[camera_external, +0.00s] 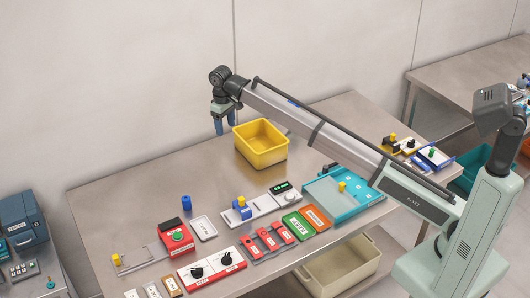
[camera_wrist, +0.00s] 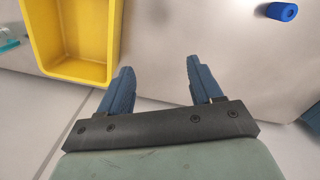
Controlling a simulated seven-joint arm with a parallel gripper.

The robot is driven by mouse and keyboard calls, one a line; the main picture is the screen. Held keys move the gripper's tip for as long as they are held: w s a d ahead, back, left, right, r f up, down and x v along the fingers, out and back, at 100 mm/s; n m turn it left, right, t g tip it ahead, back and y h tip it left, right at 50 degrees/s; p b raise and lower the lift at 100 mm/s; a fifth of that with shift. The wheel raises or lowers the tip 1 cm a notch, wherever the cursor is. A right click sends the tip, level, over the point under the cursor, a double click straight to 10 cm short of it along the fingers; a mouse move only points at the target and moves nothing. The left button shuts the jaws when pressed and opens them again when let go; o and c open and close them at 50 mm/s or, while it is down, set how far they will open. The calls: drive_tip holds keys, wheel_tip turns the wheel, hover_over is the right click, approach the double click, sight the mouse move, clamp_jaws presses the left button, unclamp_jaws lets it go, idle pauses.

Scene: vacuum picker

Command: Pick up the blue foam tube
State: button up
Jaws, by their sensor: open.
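The blue foam tube (camera_external: 186,203) stands upright on the table (camera_external: 130,200), left of the white tray, in the outside view. In the wrist view the blue foam tube (camera_wrist: 282,11) is at the top right, with a dark hole in its end. My gripper (camera_external: 218,129) is raised above the back of the table, left of the yellow bin. In the wrist view my gripper (camera_wrist: 157,76) has its two blue fingers spread wide apart with nothing between them. The tube is well away from the fingers.
A yellow bin (camera_external: 262,158) stands near my gripper. A white tray (camera_external: 203,228), a red box with a green button (camera_external: 176,239) and several panels fill the front of the table. A teal tray (camera_external: 325,196) is at right. The table's back left is clear.

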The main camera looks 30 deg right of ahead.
drive_tip(key=s+a+f+n, duration=0.1)
drive_tip(key=s+a, duration=0.4)
drive_tip(key=a, duration=0.3)
drive_tip(key=s+a+f+n, duration=0.2)
drive_tip(key=s+a, duration=0.2)
drive_tip(key=a, duration=0.4)
drive_tip(key=n, duration=2)
hover_over(190, 195)
drive_tip(key=f, duration=0.9)
drive_tip(key=shift+d+f, duration=0.2)
drive_tip(key=shift+d, duration=0.1)
drive_tip(key=shift+a+f, duration=0.2)
drive_tip(key=shift+f, duration=2.65)
drive_tip(key=c, duration=1.1)
drive_tip(key=shift+r, duration=0.1)
